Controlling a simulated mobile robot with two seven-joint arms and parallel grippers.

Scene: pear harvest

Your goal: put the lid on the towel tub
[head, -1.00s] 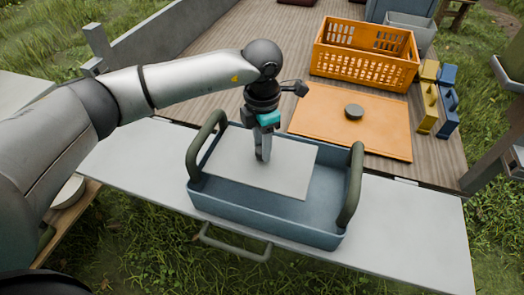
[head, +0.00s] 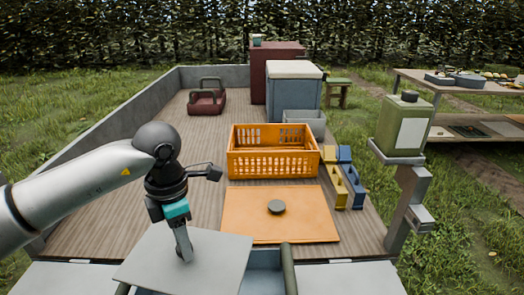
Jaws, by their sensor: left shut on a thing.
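My left gripper (head: 186,255) points down and is shut on a flat grey sheet (head: 222,262) over the blue tray (head: 266,259), left of the disc. My right gripper is not in view.
An orange slotted crate (head: 272,164) stands behind the board, with yellow and blue blocks (head: 337,187) to its right. The blue tray's right handle (head: 288,268) sticks up in front. Wooden deck left of the board is clear.

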